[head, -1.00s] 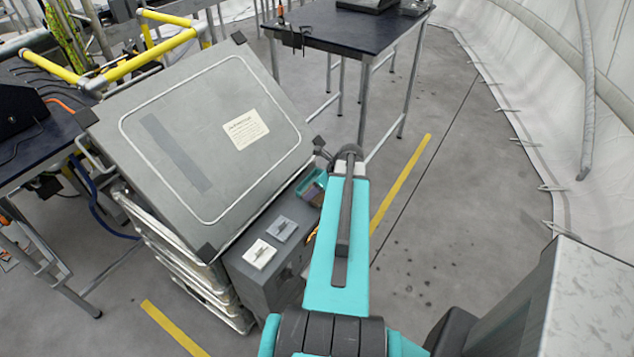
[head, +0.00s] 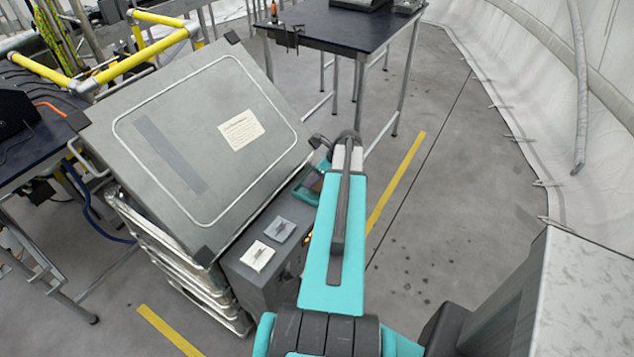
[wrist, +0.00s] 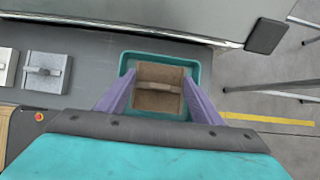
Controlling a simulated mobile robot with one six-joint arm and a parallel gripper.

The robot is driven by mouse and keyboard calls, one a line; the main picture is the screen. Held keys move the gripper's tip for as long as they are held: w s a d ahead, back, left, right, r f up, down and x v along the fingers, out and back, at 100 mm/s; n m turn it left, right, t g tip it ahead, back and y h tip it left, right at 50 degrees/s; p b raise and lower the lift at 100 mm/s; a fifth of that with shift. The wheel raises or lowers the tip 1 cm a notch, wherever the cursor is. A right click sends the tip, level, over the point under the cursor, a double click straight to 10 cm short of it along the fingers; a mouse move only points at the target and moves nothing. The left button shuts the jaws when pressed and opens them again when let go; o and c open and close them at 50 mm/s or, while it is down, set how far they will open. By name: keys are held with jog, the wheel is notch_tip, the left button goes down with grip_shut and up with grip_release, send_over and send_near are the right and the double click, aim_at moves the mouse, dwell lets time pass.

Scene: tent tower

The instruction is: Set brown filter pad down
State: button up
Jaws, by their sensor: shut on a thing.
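The brown filter pad (wrist: 160,74) is a tan square with a raised handle strip, seen in the wrist view. My gripper (wrist: 159,98) has its two purple fingers on either side of the pad and is shut on it. The pad shows within the outline of a teal tray (wrist: 195,109) on the grey cabinet top; I cannot tell whether it touches the tray floor. In the head view the teal tray (head: 300,191) is partly hidden behind my arm, and the fingertips are not clear there.
A white pad (head: 257,255) and a grey pad (head: 280,230) with handles lie on the grey cabinet (head: 245,283), left of the tray. A large tilted grey lid (head: 190,150) rises behind them. A dark table (head: 340,25) stands farther back. Floor to the right is open.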

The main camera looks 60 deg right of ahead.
aim_at(316, 183)
jog(key=shift+f+b, duration=1.25)
jog(key=shift+f, duration=0.5)
jog(key=shift+f, duration=0.15)
jog(key=o, duration=1)
jog(key=shift+o, duration=0.2)
jog(key=shift+r, duration=0.2)
jog(key=b+v, duration=0.3)
jog(key=v, duration=0.9)
jog(key=shift+a, duration=0.1)
